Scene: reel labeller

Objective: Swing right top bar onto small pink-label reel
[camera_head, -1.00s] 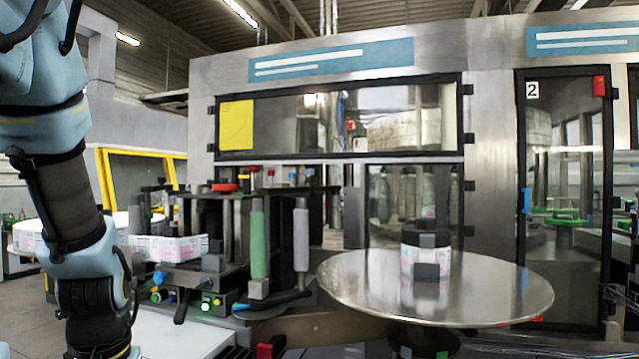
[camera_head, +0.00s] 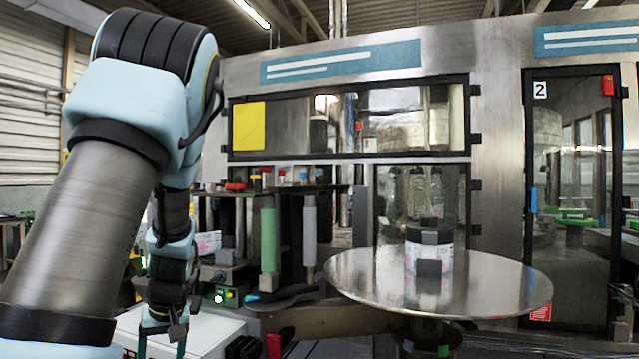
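A small white reel with faint pink marks (camera_head: 411,257) stands upright on the round steel turntable (camera_head: 350,275) at the right. A black cap (camera_head: 430,224) and dark blocks sit on its top and front. I cannot tell for sure which dark piece is the right top bar. Another white and pink label reel (camera_head: 207,243) shows partly behind my arm, at the left of the labeller. My gripper (camera_head: 162,346) hangs at the lower left, far from the turntable. Its two fingers seem apart with nothing seen between them; their tips are near the frame's bottom edge.
A green roller (camera_head: 268,240) and a grey roller (camera_head: 309,235) stand upright between my arm and the turntable. A white surface (camera_head: 215,330) lies low beside my gripper. The glazed machine cabinet (camera_head: 500,200) closes off the back. The turntable is bare around the reel.

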